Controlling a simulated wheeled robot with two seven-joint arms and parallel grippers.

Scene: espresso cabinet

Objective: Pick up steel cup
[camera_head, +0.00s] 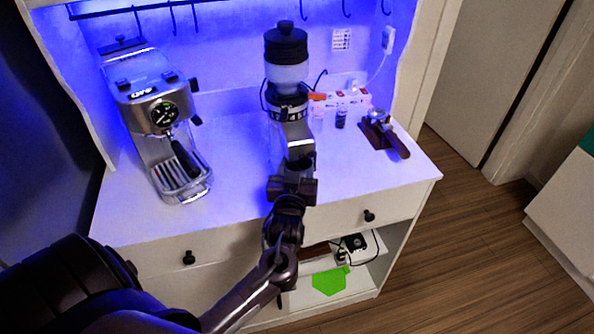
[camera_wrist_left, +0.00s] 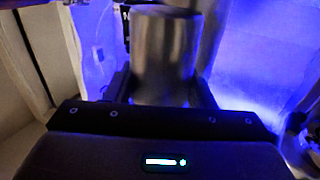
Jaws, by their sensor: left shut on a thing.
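The steel cup (camera_wrist_left: 165,50) fills the top middle of the left wrist view, a plain brushed-metal cylinder between the two fingers of my left gripper (camera_wrist_left: 164,88). My left gripper (camera_head: 294,182) comes in from the front and is shut on the cup there. The gripper and the grinder hide much of the cup, and I cannot tell whether its base touches the counter. My right gripper is not in view.
The espresso machine (camera_head: 152,120) stands at the left of the white counter (camera_head: 235,190). A portafilter (camera_head: 388,135) on a dark stand is at the right, with small bottles (camera_head: 341,116) beside the grinder. Hooks hang from a rail above. The counter's front right is clear.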

